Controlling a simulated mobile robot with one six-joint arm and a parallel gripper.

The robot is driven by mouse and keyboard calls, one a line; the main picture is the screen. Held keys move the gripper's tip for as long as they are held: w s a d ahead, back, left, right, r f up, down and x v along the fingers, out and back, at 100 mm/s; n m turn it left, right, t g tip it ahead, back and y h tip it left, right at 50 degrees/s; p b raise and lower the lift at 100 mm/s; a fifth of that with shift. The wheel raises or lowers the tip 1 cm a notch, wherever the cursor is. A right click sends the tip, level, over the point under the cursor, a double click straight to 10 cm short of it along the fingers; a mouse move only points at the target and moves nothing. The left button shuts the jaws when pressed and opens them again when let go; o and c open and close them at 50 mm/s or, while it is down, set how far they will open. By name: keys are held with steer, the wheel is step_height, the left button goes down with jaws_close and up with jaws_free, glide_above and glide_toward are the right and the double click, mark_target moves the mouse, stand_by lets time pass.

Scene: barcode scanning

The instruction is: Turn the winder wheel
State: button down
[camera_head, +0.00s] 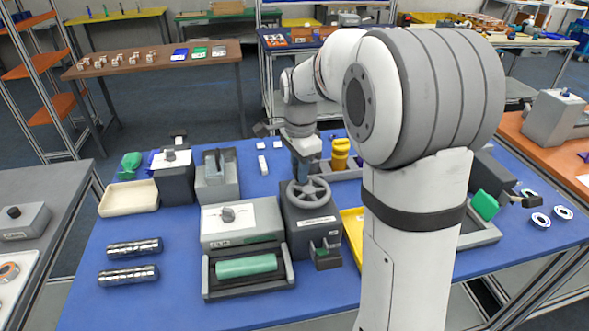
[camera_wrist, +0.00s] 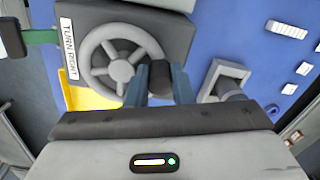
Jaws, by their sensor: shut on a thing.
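The winder wheel (camera_head: 297,194) is a grey spoked wheel on top of a dark grey box (camera_head: 293,222) on the blue table. In the wrist view the wheel (camera_wrist: 120,62) lies beside a label reading "TURN RIGHT" (camera_wrist: 69,48). A dark round handle (camera_wrist: 160,76) stands at the wheel's rim. My gripper (camera_wrist: 160,84) is shut on this handle, with one blue-grey finger on each side. In the head view my gripper (camera_head: 303,175) comes down at the far side of the wheel, and the handle is hidden there.
A grey box with a knob (camera_head: 236,222) and a tray holding a green roll (camera_head: 246,266) stand left of the winder. A yellow tray (camera_head: 352,230) is close on its right, partly behind my arm. Two metal cylinders (camera_head: 130,276) lie at the left, with free blue table around them.

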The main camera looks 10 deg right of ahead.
steer(key=shift+w+d+r+m, duration=0.1)
steer(key=shift+d+m, duration=0.2)
steer(key=shift+m, duration=0.45)
steer(key=shift+d+m, duration=0.3)
steer(key=shift+m, duration=0.45)
steer(key=c, duration=1.5)
jaws_free()
steer(key=shift+c, duration=0.2)
step_height(320, 180, up, 8)
steer(key=s+f+n+t, duration=0.1)
steer(key=s+f+n, duration=0.2)
steer(key=s+n, duration=0.6)
steer(key=s+f+n+t, duration=0.2)
steer(key=s+f+n, duration=0.2)
steer(key=s+n, duration=0.4)
steer(key=s, duration=0.6)
steer(key=shift+f+n, duration=0.15)
steer(key=shift+n, duration=0.25)
